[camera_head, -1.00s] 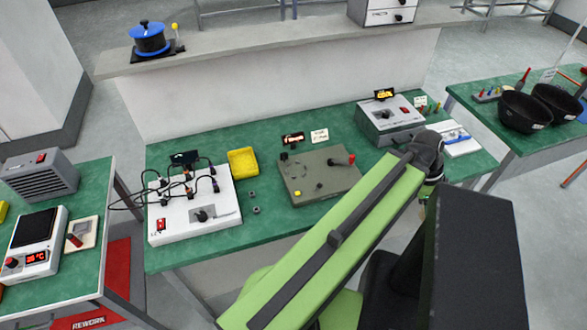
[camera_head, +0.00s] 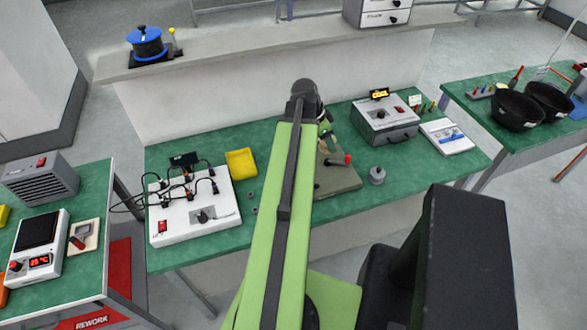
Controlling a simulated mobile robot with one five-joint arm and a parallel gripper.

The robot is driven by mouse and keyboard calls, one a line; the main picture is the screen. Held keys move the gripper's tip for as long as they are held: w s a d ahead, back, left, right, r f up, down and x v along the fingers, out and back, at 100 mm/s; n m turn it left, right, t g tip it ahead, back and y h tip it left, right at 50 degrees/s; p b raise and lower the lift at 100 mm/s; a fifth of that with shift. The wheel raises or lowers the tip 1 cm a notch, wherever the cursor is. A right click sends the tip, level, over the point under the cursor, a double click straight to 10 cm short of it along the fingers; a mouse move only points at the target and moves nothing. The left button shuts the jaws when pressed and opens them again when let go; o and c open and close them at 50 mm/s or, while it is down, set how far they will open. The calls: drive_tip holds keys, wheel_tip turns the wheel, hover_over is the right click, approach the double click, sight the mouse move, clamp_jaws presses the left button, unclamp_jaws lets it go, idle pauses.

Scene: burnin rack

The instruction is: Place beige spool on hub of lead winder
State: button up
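I cannot make out a beige spool in this view. A black drum with blue flanges (camera_head: 147,42) stands on a dark base on the grey ledge at the back left, with a small yellow-topped post beside it. It may be the lead winder, but I cannot tell. My green arm reaches up the middle of the view over the bench. Only a small part of my gripper (camera_head: 327,137) shows past the dark arm joint, above the olive panel. Its fingers are hidden, so I cannot see whether it holds anything.
The green bench (camera_head: 240,215) carries a white wired test unit (camera_head: 197,222), a yellow bin (camera_head: 241,163), an olive panel (camera_head: 340,180) partly behind my arm, a grey box unit (camera_head: 386,120) and a small grey round object (camera_head: 377,175). Black bowls (camera_head: 518,110) stand on the right bench.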

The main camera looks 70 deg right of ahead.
drive_tip(key=shift+w+a+f+b, duration=0.1)
drive_tip(key=shift+w+f+b, duration=0.2)
drive_tip(key=shift+w+b, duration=0.05)
drive_tip(key=w+a+f+b, duration=0.1)
drive_tip(key=w+f+b, duration=0.1)
drive_tip(key=w, duration=0.1)
drive_tip(key=w+a+f+b, duration=0.2)
drive_tip(key=w, duration=0.1)
drive_tip(key=w+a+f+b, duration=0.1)
drive_tip(key=w+f+b, duration=0.1)
drive_tip(key=w, duration=0.1)
drive_tip(key=shift+w+a+f, duration=0.25)
drive_tip(key=shift+a, duration=0.1)
drive_tip(key=shift+w+a, duration=0.1)
drive_tip(key=shift+w, duration=0.15)
wheel_tip(320, 180, down, 4)
drive_tip(key=b, duration=0.5)
drive_tip(key=shift+f, duration=0.2)
drive_tip(key=shift+r+p, duration=0.25)
drive_tip(key=shift+p, duration=0.05)
drive_tip(key=shift+f, duration=0.2)
drive_tip(key=o, duration=1.3)
drive_tip(key=shift+o, duration=0.2)
drive_tip(key=shift+r, duration=0.1)
